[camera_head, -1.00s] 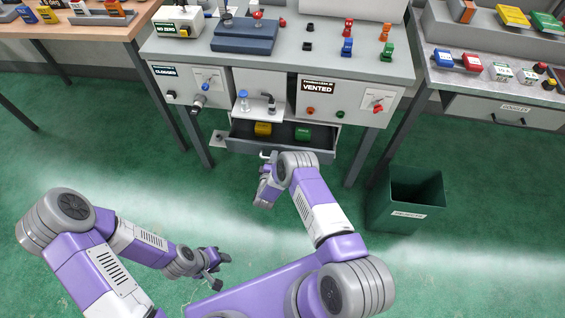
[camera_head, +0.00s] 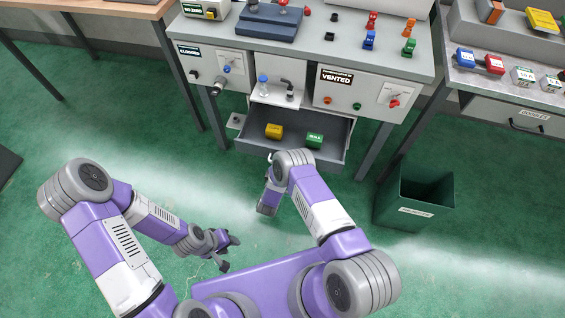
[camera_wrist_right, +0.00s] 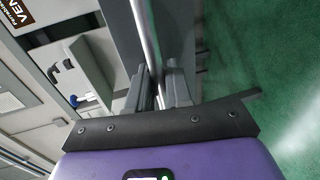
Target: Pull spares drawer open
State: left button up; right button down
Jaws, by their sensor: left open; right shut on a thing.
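The drawer (camera_head: 331,158) under the middle of the grey machine is pulled out, with a yellow block (camera_head: 274,131) and a green block (camera_head: 314,141) inside. I see no readable spares label on it. My right gripper (camera_wrist_right: 161,88) is shut on the drawer's bar handle (camera_wrist_right: 147,35) in the right wrist view. In the head view my right wrist covers most of that grip at the drawer's front. My left gripper (camera_head: 230,254) is open and empty, low over the floor and apart from the drawer.
A dark green bin (camera_head: 414,198) stands on the floor to the right of the drawer. A small shelf (camera_head: 275,95) sits above the drawer. The right-hand table has its own shut drawer (camera_head: 520,116). The green floor in front is mostly clear.

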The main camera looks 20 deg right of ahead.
jog(key=c, duration=1.2)
grip_release()
jog(key=p+v, duration=0.2)
jog(key=v, duration=0.5)
jog(key=shift+s+a, duration=0.15)
jog(key=shift+s, duration=0.1)
jog(key=s+a+r+m+g+y, duration=0.1)
jog(key=s+r+m+g+y, duration=0.1)
jog(key=s+m+g+y, duration=0.2)
jog(key=s+a+r+m+g+y, duration=0.1)
jog(key=s+r+m+g+y, duration=0.2)
jog(key=s, duration=0.7)
jog(key=s+a+r+m+g+y, duration=0.1)
jog(key=s+r+m+g+y, duration=0.1)
jog(key=s+m+g+y, duration=0.3)
jog(key=shift+s+a+r+m+g, duration=0.1)
jog(key=shift+s+r+m+g, duration=0.1)
jog(key=shift+s+m, duration=0.4)
jog(key=shift+s+a+r+m+g, duration=0.1)
jog(key=shift+s+m+g, duration=0.1)
jog(key=shift+s+m, duration=0.35)
